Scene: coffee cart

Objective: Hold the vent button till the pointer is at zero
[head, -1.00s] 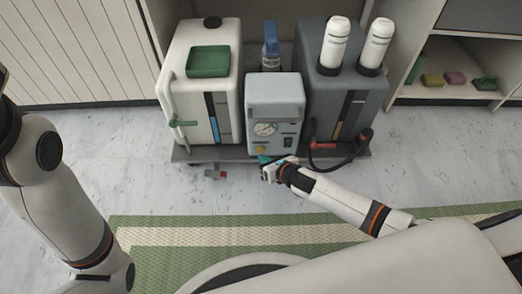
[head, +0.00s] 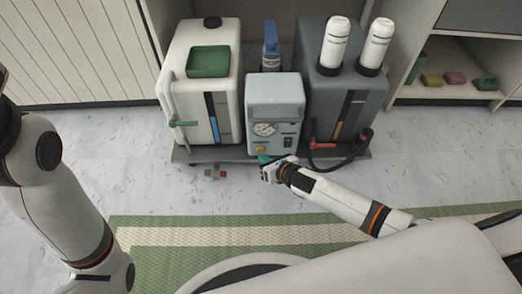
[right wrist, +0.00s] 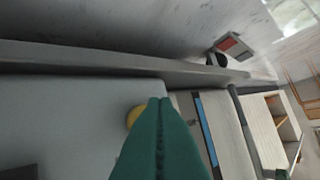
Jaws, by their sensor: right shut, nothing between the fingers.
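A light blue-grey unit (head: 275,96) stands in the middle of the cart, with a round white gauge (head: 265,129) on its front. The gauge's pointer is too small to read. A yellow button (head: 261,149) sits low on the front, below the gauge. My right gripper (head: 264,159), with green fingers, is right at the button. In the right wrist view, the shut fingers (right wrist: 160,102) partly cover the yellow button (right wrist: 132,117). I cannot tell whether they touch it. My left arm shows at the left, but its gripper is out of view.
A white dispenser (head: 223,120) with a green tray (head: 208,62) stands left of the unit. A dark grey dispenser (head: 318,105) with two white-topped canisters stands right, with a red-handled black hose (head: 352,144). A blue bottle (head: 271,47) is behind.

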